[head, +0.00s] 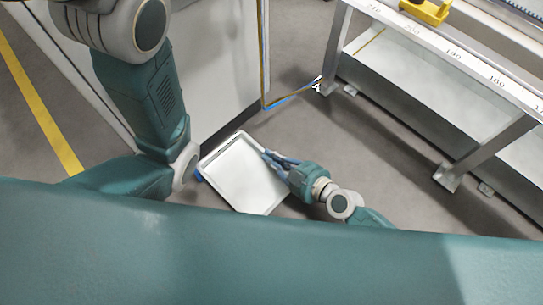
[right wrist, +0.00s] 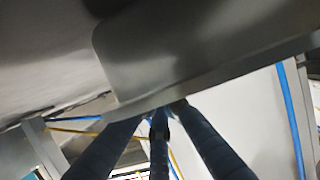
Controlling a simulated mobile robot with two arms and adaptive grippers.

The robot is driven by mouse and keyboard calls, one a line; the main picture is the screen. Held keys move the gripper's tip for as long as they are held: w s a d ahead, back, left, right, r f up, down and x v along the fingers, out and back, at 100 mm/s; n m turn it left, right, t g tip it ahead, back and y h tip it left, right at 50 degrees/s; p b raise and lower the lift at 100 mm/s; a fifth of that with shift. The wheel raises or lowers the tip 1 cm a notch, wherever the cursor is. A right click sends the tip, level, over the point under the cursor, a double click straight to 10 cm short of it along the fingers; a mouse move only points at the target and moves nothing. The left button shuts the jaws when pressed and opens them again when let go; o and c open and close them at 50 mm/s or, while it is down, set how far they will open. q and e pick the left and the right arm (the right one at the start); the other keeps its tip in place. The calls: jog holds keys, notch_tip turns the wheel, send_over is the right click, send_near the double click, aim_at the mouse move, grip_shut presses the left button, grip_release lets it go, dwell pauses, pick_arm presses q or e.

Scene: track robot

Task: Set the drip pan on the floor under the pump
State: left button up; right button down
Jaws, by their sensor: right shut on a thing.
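The drip pan (head: 243,172) is a shallow, pale grey square tray with a raised rim, low in the middle of the head view. My right gripper (head: 268,157) is shut on its right rim. In the right wrist view the fingers (right wrist: 158,112) meet the pan's edge, and the grey pan (right wrist: 200,50) fills the top. A small blue part, likely my left gripper (head: 199,175), shows at the pan's left corner; its jaws are mostly hidden. Whether the pan touches the floor I cannot tell. I cannot make out a pump.
A white cabinet (head: 205,65) stands close behind the pan. A metal-framed bench with a numbered scale (head: 440,50) stands at right, with a yellow part (head: 426,11) on top. Grey floor (head: 350,160) is clear between pan and bench. A blue-and-yellow line (head: 290,97) runs between cabinet and bench.

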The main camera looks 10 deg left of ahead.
jog(key=shift+f, duration=0.1)
jog(key=c, duration=1.9)
grip_release()
jog(key=shift+o, duration=0.2)
jog(key=shift+f, duration=0.1)
jog(key=v, duration=1.2)
jog(key=shift+w, duration=0.1)
